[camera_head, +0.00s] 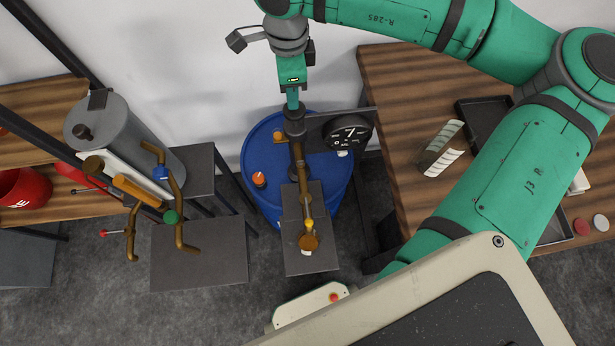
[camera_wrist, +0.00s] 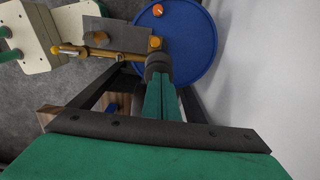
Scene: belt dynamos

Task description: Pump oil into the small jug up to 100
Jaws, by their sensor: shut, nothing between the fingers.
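My gripper (camera_head: 293,100) is shut and empty, pointing down just above the dark pump head (camera_head: 294,122) on the blue oil drum (camera_head: 262,150). In the wrist view the green fingers (camera_wrist: 159,85) end at the dark pump head (camera_wrist: 157,62); I cannot tell whether they touch it. A brass pipe (camera_head: 299,165) runs from the pump to a yellow-tipped spout (camera_head: 308,224) over a grey plate (camera_head: 315,263). A small brown vessel, seemingly the small jug (camera_head: 310,243), stands on the plate below the spout. A round black dial (camera_head: 348,133) is beside the pump. Its reading is too small to tell.
An orange cap (camera_head: 259,179) sits on the drum. At left stand a grey tank (camera_head: 118,128) with brass pipes, a grey stand (camera_head: 198,255) and a red container (camera_head: 22,188). At right a wooden table (camera_head: 400,85) holds a black tray (camera_head: 483,115) and a leaning card (camera_head: 441,148).

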